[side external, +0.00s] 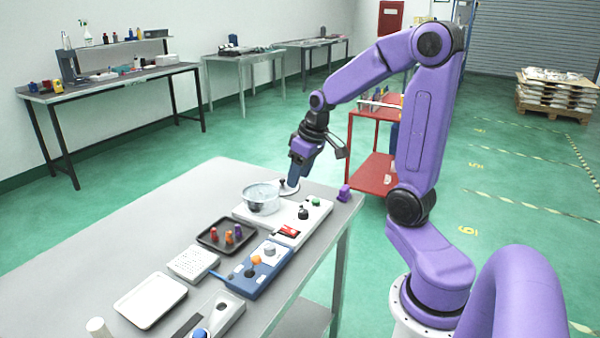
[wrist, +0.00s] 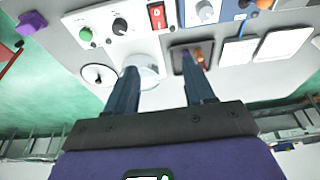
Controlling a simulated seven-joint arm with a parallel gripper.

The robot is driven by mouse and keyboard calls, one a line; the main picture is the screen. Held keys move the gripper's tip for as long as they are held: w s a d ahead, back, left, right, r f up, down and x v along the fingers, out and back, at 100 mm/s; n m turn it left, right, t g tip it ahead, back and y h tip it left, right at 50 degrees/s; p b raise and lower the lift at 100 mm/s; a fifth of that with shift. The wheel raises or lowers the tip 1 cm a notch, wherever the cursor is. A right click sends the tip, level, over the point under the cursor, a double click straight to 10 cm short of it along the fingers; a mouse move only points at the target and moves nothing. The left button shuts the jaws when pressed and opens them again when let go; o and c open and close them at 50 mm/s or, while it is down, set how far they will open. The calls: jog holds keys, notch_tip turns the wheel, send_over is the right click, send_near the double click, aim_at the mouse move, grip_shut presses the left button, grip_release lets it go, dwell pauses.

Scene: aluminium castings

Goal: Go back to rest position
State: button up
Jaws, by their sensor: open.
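My gripper (side external: 291,183) hangs at the far end of the grey table, above and beside the white machine with the clear bowl. In the wrist view my gripper (wrist: 160,68) has its two dark fingers spread apart with nothing held between them. The clear bowl (side external: 262,202) sits on the white machine (side external: 316,212) and shows partly behind the fingers in the wrist view (wrist: 150,70). A round white disc with a dark knob (wrist: 98,75) is close to the fingers. I cannot tell the exact height of the fingertips above the table.
A dark tray (side external: 212,247) holds several small coloured pieces. A blue device (side external: 243,284), a perforated white block (side external: 184,266) and a white tray (side external: 133,309) stand nearer. A purple block (side external: 344,193) is at the table corner. A red cart (side external: 367,179) stands behind my arm.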

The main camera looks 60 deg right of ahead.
jog(key=shift+a, duration=0.1)
jog(key=s+a+n+g+y, duration=0.1)
jog(key=s+a+n, duration=0.2)
jog(key=a, duration=0.4)
jog(key=s+a+n+g, duration=0.1)
jog(key=s+a+n, duration=0.2)
jog(key=a, duration=0.4)
jog(key=s+a+n, duration=0.3)
jog(key=s, duration=0.4)
jog(key=s+a+f+n+g, duration=0.1)
jog(key=s+a+n, duration=0.2)
jog(key=s, duration=0.5)
jog(key=shift+a+n+h, duration=0.3)
